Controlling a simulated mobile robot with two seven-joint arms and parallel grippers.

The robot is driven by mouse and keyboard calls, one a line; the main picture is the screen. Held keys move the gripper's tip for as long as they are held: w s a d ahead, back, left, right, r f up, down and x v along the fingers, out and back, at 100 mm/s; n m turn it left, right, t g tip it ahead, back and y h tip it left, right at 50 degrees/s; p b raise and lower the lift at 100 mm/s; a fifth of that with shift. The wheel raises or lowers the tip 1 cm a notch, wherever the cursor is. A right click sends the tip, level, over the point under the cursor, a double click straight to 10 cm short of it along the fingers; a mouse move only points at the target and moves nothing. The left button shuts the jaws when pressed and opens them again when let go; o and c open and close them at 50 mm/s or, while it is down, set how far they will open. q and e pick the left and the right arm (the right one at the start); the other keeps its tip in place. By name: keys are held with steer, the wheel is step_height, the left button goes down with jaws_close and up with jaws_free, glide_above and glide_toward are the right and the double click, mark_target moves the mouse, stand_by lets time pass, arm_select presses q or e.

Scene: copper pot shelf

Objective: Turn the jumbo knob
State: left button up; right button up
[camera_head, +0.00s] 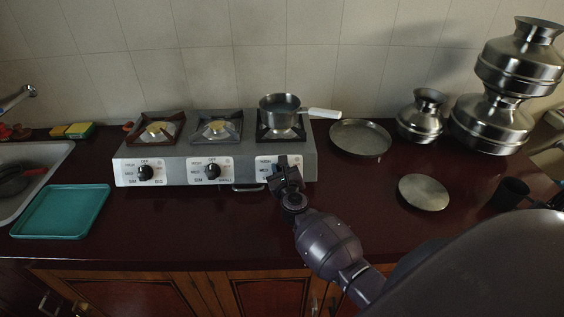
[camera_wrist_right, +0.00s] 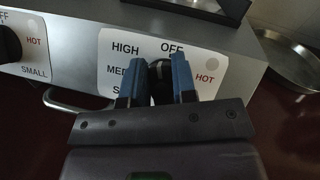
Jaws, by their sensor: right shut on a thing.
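The stove (camera_head: 230,172) is a grey three-burner unit with a row of black knobs on white labelled panels. My right gripper (camera_head: 280,172) is at the rightmost knob and covers it in the head view. In the right wrist view, the blue fingers of my right gripper (camera_wrist_right: 160,80) are shut on that black knob (camera_wrist_right: 160,70), one finger on each side. The panel (camera_wrist_right: 120,50) around it reads HIGH, OFF and HOT; other labels are partly hidden. The left knob (camera_head: 145,172) and middle knob (camera_head: 211,171) stand free. My left gripper is not in view.
A small pot (camera_head: 280,108) with a white handle sits on the right burner. A shallow pan (camera_head: 360,138), a round lid (camera_head: 424,192) and metal pots (camera_head: 421,117) stand to the right. A teal tray (camera_head: 62,211) lies at left beside the sink (camera_head: 38,158).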

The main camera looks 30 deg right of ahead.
steer(key=n+y+p, duration=0.1)
steer(key=n, duration=0.1)
steer(key=shift+n, duration=0.3)
steer(key=shift+a+n+y, duration=0.15)
steer(key=shift+n+y, duration=0.65)
steer(key=shift+n, duration=0.3)
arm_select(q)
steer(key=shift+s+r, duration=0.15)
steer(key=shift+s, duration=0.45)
arm_select(e)
steer(key=shift+a+f+n+g+y, duration=0.15)
steer(key=shift+n+y, duration=0.4)
steer(key=shift+n, duration=0.55)
steer(key=shift+f+n+g+y, duration=0.1)
steer(key=shift+n+g+y, duration=0.15)
steer(key=shift+n+y, duration=0.6)
steer(key=shift+n, duration=0.45)
steer(key=o, duration=0.9)
steer(key=v, duration=1)
steer(key=shift+s+a+r, duration=0.15)
steer(key=shift+s+a, duration=0.1)
steer(key=shift+s, duration=0.1)
